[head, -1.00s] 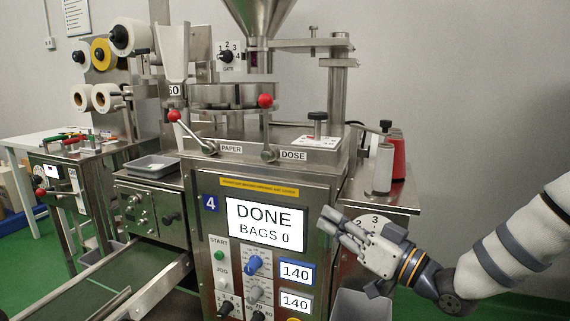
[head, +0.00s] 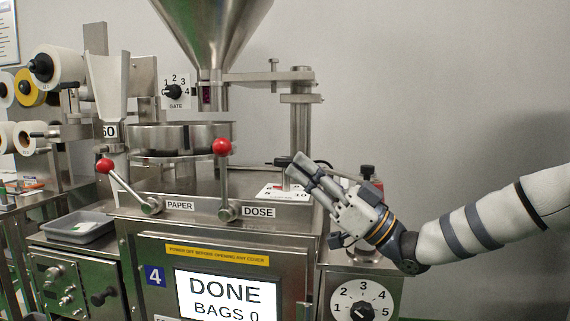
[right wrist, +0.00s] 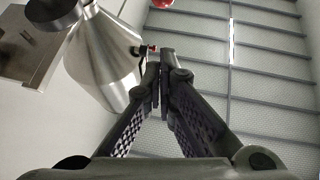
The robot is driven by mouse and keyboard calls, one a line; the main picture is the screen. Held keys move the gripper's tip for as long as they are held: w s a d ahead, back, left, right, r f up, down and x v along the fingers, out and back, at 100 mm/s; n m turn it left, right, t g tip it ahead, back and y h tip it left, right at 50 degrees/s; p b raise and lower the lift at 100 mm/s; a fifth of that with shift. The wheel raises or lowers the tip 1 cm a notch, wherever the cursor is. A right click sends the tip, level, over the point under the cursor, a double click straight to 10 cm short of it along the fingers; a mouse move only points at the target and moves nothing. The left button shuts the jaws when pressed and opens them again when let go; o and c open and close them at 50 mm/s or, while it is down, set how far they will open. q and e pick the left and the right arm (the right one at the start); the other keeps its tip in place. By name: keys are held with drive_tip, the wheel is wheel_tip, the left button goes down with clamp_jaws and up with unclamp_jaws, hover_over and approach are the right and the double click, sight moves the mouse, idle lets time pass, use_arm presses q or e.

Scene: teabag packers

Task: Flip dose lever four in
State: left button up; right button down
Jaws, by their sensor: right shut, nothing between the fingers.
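The dose lever (head: 224,178) of machine four stands nearly upright above the DOSE label (head: 259,212). Its red ball knob (head: 222,147) is at the top, and its pivot is beside the label. My right gripper (head: 291,162) is shut and empty, to the right of the lever and apart from it, over the white dial plate on the machine top. In the right wrist view the closed fingertips (right wrist: 161,58) point up, with a red ball (right wrist: 162,3) at the top edge. My left gripper is not in view.
The paper lever (head: 128,187) with a red knob leans left beside the PAPER label (head: 180,205). The steel hopper (head: 212,35) and a post (head: 299,130) rise behind. The screen (head: 226,297) reads DONE, BAGS 0. Free air lies before the front panel.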

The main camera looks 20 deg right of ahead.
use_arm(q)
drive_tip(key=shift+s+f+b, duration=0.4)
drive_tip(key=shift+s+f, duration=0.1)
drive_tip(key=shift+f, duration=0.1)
use_arm(e)
drive_tip(key=w+a+r, duration=0.3)
drive_tip(key=w+a, duration=0.4)
drive_tip(key=shift+w+a+r, duration=0.15)
drive_tip(key=shift+a+r, duration=0.1)
drive_tip(key=shift+w, duration=0.1)
